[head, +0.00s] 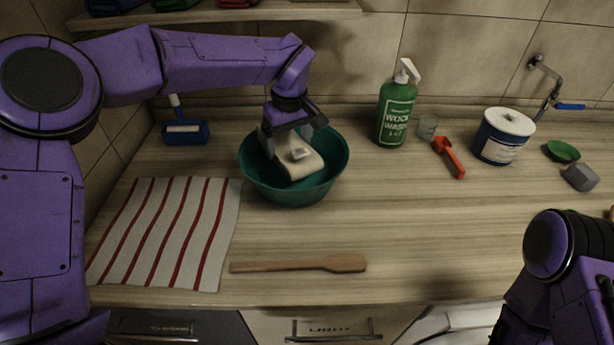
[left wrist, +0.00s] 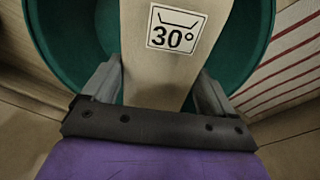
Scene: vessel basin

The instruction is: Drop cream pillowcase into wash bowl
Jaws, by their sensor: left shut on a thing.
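The cream pillowcase (head: 301,163) is a folded cream block with a white label, held over the teal wash bowl (head: 262,186). My left gripper (head: 293,137) is shut on the pillowcase from above. In the left wrist view the pillowcase (left wrist: 160,70) lies between the two grey fingers, with a "30°" wash label. The wash bowl (left wrist: 250,50) shows around and beneath it there. The lower end of the pillowcase appears within the bowl's rim; I cannot tell whether it touches the bottom. My right arm shows at the lower right, but its gripper is not in view.
A striped cloth (head: 165,230) lies left of the bowl and a wooden paddle (head: 300,265) in front.

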